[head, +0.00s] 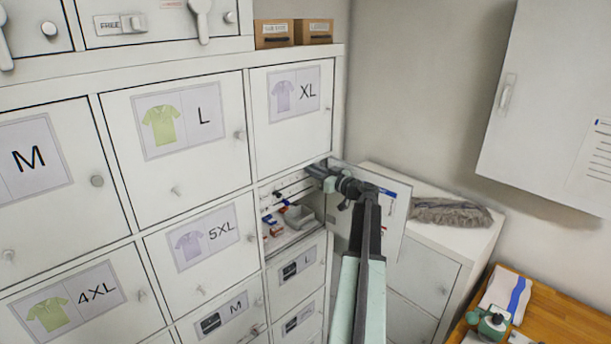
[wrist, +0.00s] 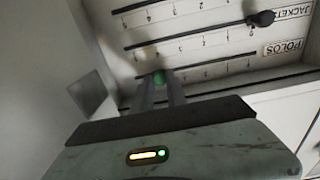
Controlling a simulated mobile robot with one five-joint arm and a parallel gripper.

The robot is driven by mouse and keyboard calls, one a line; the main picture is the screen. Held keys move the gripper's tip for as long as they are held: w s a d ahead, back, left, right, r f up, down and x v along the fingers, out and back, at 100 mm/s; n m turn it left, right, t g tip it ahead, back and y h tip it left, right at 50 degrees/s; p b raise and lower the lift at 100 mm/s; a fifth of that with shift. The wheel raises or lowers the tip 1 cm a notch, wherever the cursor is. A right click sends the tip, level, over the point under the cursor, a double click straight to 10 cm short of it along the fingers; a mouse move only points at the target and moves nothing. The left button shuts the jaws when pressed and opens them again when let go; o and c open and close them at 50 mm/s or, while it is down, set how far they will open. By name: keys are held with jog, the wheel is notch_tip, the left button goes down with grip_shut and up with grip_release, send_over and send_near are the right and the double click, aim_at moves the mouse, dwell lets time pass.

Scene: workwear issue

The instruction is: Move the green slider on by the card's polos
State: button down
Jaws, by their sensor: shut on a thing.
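In the wrist view the green slider (wrist: 158,78) sits between my fingertips, on a slotted panel (wrist: 205,42) with numbered scales. My gripper (wrist: 160,84) is shut on it. The slider appears to be on the slot leading towards the POLOS label (wrist: 284,48); that label reads upside down. In the head view my gripper (head: 322,172) reaches into the open compartment below the XL door, at its upper right. The slider cannot be made out there.
A black knob (wrist: 262,18) sits on another slot near the JACKETS label (wrist: 294,12). A grey bin (head: 298,215) and small red and blue items lie inside the compartment. Closed lockers (head: 195,115) fill the left.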

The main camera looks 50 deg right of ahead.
jog(key=c, duration=1.3)
grip_release()
jog(key=shift+a, duration=0.1)
jog(key=s, duration=0.7)
jog(key=shift+s+a, duration=0.3)
jog(key=shift+s, duration=0.05)
